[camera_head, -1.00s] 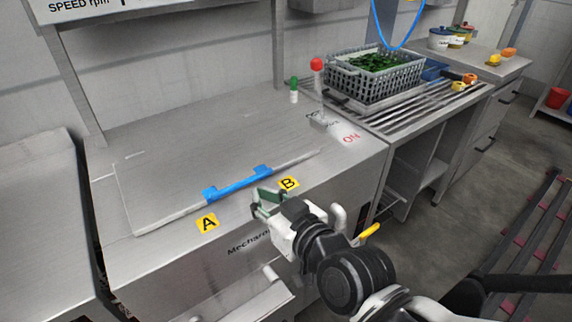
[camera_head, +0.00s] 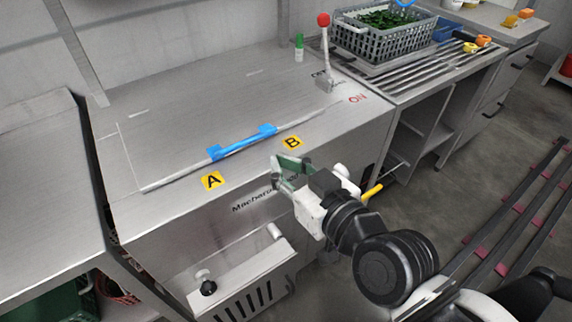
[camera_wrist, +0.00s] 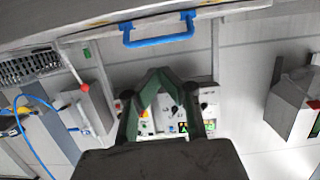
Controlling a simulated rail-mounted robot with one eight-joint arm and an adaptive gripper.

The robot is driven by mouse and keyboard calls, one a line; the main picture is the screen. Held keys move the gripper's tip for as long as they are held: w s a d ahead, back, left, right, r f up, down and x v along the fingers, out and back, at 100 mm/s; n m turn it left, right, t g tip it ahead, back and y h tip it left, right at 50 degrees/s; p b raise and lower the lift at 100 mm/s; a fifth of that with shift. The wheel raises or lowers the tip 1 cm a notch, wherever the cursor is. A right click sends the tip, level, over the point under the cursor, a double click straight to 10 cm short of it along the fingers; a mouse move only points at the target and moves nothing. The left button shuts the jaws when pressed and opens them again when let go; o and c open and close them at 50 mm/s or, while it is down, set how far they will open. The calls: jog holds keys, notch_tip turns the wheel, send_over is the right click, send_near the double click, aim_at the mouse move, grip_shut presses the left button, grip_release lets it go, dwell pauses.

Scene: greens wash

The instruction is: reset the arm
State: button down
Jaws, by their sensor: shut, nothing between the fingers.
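My gripper (camera_head: 283,172) is in front of the steel machine's front edge in the head view, below and right of the yellow B label (camera_head: 292,142). Its green fingers are shut and hold nothing. They also show in the wrist view (camera_wrist: 166,78), with the fingertips together. My arm reaches in from the lower right. The blue handle (camera_head: 243,141) lies along the front of the machine's lid (camera_head: 190,115), apart from my gripper. It also shows in the wrist view (camera_wrist: 158,40).
A lever with a red knob (camera_head: 323,19) stands at the machine's back right, beside a green-capped item (camera_head: 299,47). A grey crate of greens (camera_head: 345,33) sits on the slatted rack at the right. A black knob (camera_head: 208,288) sticks out below. Floor at the right has rails (camera_head: 520,200).

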jog(key=shift+s+d+r, duration=0.1)
jog(key=shift+s+d, duration=0.15)
jog(key=shift+s, duration=0.1)
jog(key=d+r+m+g+h+p, duration=0.2)
jog(key=d+r+m+h+p, duration=0.1)
jog(key=d, duration=0.8)
jog(key=d+r+m+g+h+p, duration=0.3)
jog(key=d+p, duration=0.5)
jog(key=d, duration=0.3)
notch_tip(320, 180, up, 2)
jog(key=w+m+h, duration=0.1)
jog(key=h, duration=0.2)
jog(key=shift+g+h, duration=0.3)
